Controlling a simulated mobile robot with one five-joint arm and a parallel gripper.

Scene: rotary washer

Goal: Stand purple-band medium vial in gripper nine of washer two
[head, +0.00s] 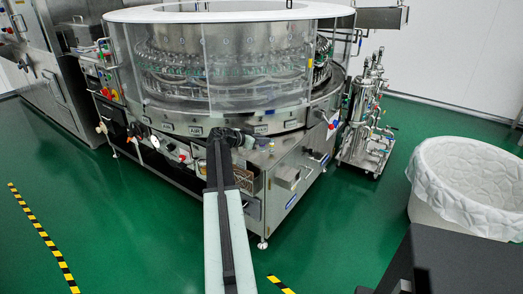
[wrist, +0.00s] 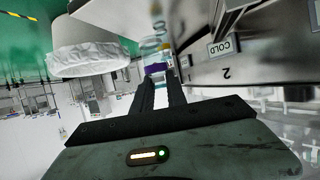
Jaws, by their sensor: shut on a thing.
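My gripper (wrist: 158,80) is shut on a small clear vial with a purple band (wrist: 155,69). The band shows just beyond the fingertips in the wrist view. The vial's clear part (wrist: 152,47) is faint against the background. The washer's metal side (wrist: 250,62) is close on the right, with an upside-down number 2 and a COLD label. In the head view the round washer (head: 215,130) has clear guards around a ring of several grippers. My arm reaches to its front, and the vial cannot be made out there. Gripper nine cannot be told apart.
A white-lined bin (head: 465,190) stands at the right, and also shows in the wrist view (wrist: 90,58). A steel filter cart (head: 368,115) stands right of the washer. The green floor (head: 130,235) is clear at the left front.

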